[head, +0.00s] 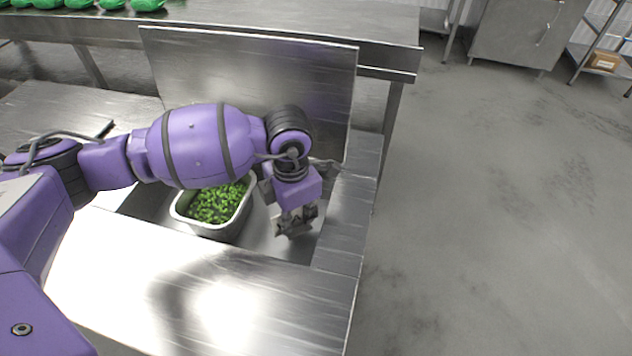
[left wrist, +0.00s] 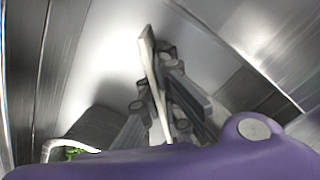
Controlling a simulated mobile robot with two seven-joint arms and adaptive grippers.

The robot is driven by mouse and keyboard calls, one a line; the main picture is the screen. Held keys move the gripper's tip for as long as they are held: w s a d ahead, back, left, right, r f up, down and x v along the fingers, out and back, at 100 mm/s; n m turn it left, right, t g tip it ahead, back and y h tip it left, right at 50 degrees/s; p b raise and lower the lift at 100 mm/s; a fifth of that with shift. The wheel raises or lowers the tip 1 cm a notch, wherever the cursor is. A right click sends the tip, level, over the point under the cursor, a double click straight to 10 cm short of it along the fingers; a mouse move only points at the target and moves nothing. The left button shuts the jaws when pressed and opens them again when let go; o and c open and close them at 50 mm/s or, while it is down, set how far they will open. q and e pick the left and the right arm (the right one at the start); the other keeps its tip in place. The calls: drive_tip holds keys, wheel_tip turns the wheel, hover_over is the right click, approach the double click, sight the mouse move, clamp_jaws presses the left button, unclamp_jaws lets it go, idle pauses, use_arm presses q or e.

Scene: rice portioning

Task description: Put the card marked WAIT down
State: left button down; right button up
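My left gripper (head: 296,220) points down inside the sunken steel well, to the right of a tub of green pieces. In the left wrist view, its dark fingers (left wrist: 160,112) are closed on a thin pale plate seen nearly edge-on, which I take to be the WAIT card (left wrist: 150,62). Its lettering cannot be read from here. The card's top edge sticks out past the fingers. Whether it touches the well floor (head: 262,236) I cannot tell. My right gripper is not in view.
The metal tub (head: 235,231) of chopped green pieces stands left of the gripper, partly under my arm. An upright steel panel (head: 250,70) rises behind the well. Bare steel counter (head: 130,260) lies in front. Green items (head: 80,3) sit on the back table.

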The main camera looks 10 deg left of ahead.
sight(296, 226)
use_arm(q)
drive_tip(key=shift+f, duration=1.4)
drive_tip(key=shift+f, duration=0.1)
drive_tip(key=c, duration=2)
unclamp_jaws()
wheel_tip(296, 226, up, 12)
drive_tip(key=shift+r, duration=0.15)
